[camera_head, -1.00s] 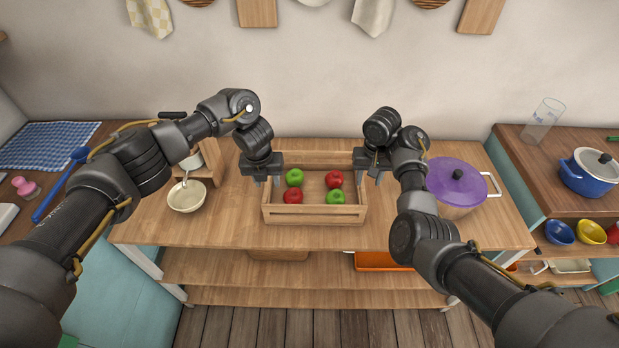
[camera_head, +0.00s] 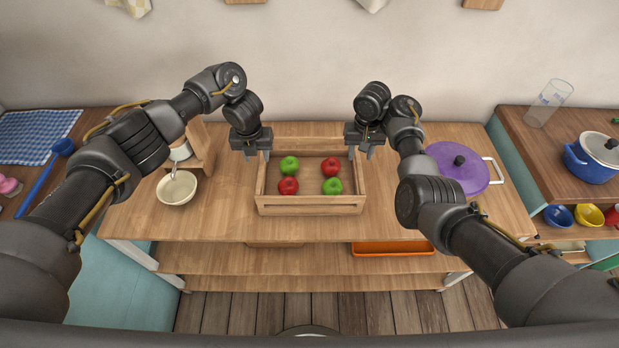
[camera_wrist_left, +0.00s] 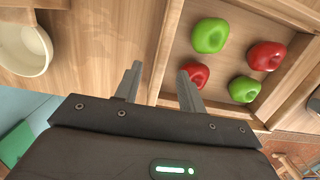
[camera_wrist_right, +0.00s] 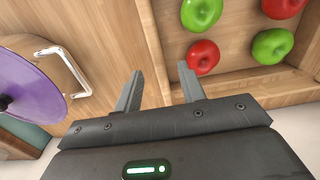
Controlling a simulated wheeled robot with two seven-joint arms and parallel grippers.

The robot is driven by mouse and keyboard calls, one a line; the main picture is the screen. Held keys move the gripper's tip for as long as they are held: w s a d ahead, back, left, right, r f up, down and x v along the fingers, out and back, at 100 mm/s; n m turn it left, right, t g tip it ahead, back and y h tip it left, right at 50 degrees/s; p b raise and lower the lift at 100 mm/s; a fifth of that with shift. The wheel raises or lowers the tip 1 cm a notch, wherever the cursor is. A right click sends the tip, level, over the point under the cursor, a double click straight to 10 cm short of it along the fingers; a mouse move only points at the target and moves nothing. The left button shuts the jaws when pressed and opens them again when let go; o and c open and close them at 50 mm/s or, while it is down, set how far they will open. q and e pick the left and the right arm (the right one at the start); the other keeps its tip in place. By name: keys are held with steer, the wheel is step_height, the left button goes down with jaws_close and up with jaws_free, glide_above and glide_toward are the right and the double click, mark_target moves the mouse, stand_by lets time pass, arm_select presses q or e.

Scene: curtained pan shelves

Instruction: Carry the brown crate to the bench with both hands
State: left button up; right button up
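The brown crate (camera_head: 310,205) is a slatted wooden box standing on the wooden table in front of me, with several red and green apples inside. My left gripper (camera_head: 257,153) is open at the crate's left end. In the left wrist view the crate's end wall (camera_wrist_left: 168,42) shows between the two fingers. My right gripper (camera_head: 361,152) is open at the right end. Its wrist view shows the other end wall (camera_wrist_right: 150,40) between its fingers. Neither gripper is closed on the wall. I cannot tell how far down the fingers reach. No bench is clearly identifiable.
A cream bowl (camera_head: 177,188) and a small wooden stand (camera_head: 199,147) are left of the crate. A purple-lidded pot (camera_head: 455,170) stands close on the right. An orange tray (camera_head: 393,248) is on the shelf below. The right counter holds a glass (camera_head: 549,103) and a blue pot (camera_head: 592,160).

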mark_target(261, 164)
arm_select(q)
steer(key=shift+w+d+f, duration=0.2)
steer(key=shift+w+f, duration=0.05)
steer(key=shift+f, duration=0.4)
steer(key=shift+w+d+f, duration=0.15)
steer(key=shift+w+f, duration=0.05)
steer(key=shift+f, duration=0.4)
arm_select(e)
steer(key=f, duration=0.2)
steer(key=shift+w+d+f, duration=0.25)
steer(key=shift+d+f, duration=0.05)
arm_select(q)
steer(key=f, duration=0.5)
steer(key=shift+a, duration=0.25)
arm_select(e)
steer(key=f, duration=0.5)
steer(key=shift+s+a, duration=0.15)
steer(key=shift+s, duration=0.1)
arm_select(q)
steer(key=shift+w+d+f, duration=0.1)
steer(key=shift+w+f, duration=0.1)
steer(key=shift+f, duration=0.15)
arm_select(e)
steer(key=shift+w+f, duration=0.1)
steer(key=shift+f, duration=0.25)
arm_select(q)
steer(key=shift+s+r, duration=0.1)
arm_select(e)
steer(key=shift+r, duration=0.1)
